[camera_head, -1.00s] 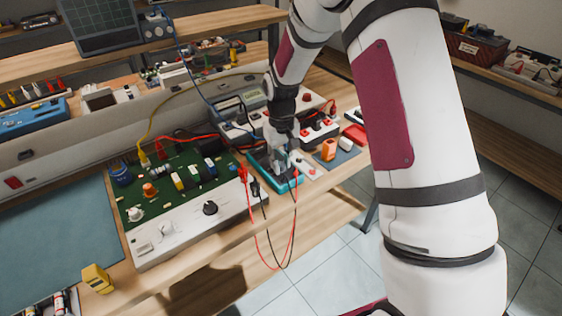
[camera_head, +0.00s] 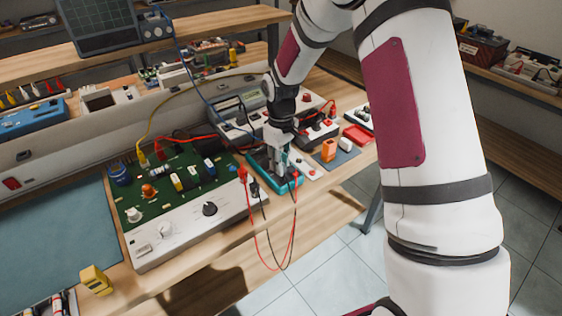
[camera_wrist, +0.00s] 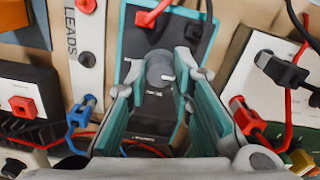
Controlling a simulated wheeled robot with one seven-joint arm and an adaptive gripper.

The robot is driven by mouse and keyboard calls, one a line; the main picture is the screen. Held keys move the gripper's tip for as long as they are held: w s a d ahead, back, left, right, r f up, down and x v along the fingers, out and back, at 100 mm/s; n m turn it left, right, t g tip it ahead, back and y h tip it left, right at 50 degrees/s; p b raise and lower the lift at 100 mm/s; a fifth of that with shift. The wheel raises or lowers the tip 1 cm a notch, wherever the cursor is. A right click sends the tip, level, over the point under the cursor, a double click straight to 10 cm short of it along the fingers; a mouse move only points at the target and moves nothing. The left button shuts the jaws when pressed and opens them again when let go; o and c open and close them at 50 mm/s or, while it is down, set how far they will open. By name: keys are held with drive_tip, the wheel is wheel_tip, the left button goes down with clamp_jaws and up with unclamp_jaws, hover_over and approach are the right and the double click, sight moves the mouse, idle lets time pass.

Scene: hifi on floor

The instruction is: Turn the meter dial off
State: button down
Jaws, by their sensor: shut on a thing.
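The meter (camera_head: 287,184) is a teal-edged dark unit lying near the front edge of the bench in the head view. It also fills the middle of the wrist view (camera_wrist: 128,62). Its round grey dial (camera_wrist: 160,68) has a small white mark and shows between my fingertips. My gripper (camera_head: 279,165) points down over the meter. In the wrist view my gripper (camera_wrist: 158,82) has its teal-lined fingers on either side of the dial, shut on it. The fingers hide parts of the dial's sides and the meter face. Red and black leads plug into the meter.
A green circuit board (camera_head: 180,185) with a white knobbed panel (camera_head: 185,228) lies to the left. Red and black leads (camera_head: 267,235) hang over the bench edge. A white strip marked LEADS (camera_wrist: 87,45) and black boxes crowd the meter. A blue mat (camera_head: 55,235) is clear.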

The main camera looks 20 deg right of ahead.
drive_tip(key=c, duration=1.4)
unclamp_jaws()
wheel_tip(320, 180, up, 12)
